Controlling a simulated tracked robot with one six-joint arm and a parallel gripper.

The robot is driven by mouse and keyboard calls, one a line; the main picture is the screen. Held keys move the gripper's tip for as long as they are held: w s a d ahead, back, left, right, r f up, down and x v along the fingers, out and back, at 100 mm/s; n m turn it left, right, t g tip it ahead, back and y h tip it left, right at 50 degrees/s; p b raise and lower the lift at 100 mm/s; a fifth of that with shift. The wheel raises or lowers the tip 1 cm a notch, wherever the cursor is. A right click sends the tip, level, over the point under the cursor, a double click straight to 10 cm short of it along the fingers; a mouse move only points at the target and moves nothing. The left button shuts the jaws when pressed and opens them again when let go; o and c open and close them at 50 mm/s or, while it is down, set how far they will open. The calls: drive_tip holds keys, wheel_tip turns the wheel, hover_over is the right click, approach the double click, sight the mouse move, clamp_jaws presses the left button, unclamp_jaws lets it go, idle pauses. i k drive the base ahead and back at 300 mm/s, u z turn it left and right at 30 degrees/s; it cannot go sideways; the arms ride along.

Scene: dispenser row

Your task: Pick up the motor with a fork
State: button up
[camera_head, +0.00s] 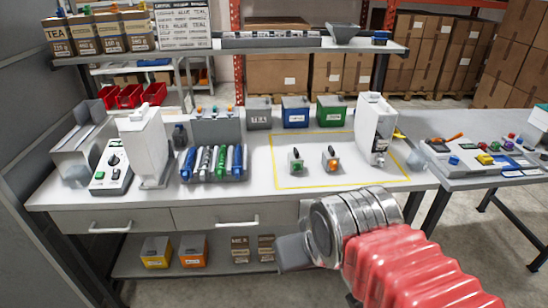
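Two small grey motor-like units stand on the white bench inside a yellow outlined area (285,187). The left unit (296,161) has a green part on its front. The right unit (331,159) has an orange part. They are too small to tell which one carries a fork. My gripper (290,253) is at the lower middle, in front of the bench edge and apart from both units. Its fingers show only as a grey shape, and whether they are open or shut is unclear. My red sleeved arm comes in from the lower right.
Grey, blue and green bins (295,111) line the back under a shelf (270,46). The bench inside the outline is mostly clear.

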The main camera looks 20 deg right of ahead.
sight(296, 156)
drive_tip(key=u, duration=0.4)
drive_tip(key=i, duration=1.2)
drive_tip(key=z, duration=0.25)
